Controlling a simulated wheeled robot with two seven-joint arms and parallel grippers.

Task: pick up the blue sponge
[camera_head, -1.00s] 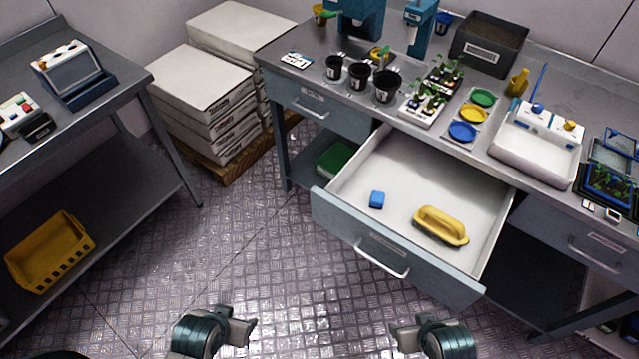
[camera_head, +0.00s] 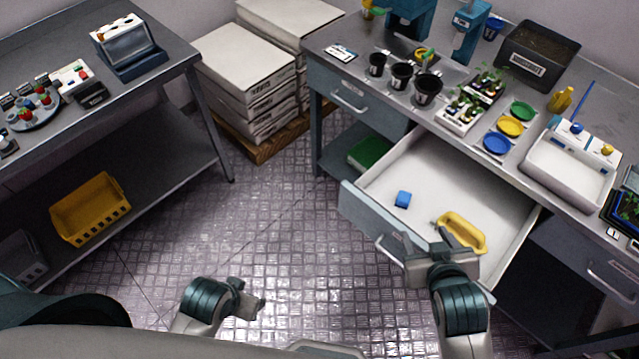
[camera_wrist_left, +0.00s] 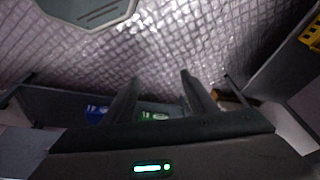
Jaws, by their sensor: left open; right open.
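The small blue sponge (camera_head: 403,199) lies on the white floor of the open drawer (camera_head: 380,183), toward its left front side, in the head view. My right gripper (camera_head: 411,250) is over the drawer's front edge, in front of the sponge and apart from it. It is open and empty. My left gripper (camera_head: 252,300) is low over the bare floor, left of the drawer. In the left wrist view its two dark fingers (camera_wrist_left: 160,82) stand apart with nothing between them.
A yellow tray-like piece (camera_head: 461,233) lies in the drawer right of the sponge, close to my right gripper. The bench above holds black pots (camera_head: 401,76), coloured dishes (camera_head: 510,126) and a white basin (camera_head: 566,175). A yellow crate (camera_head: 91,209) sits on the left shelf. The floor between is clear.

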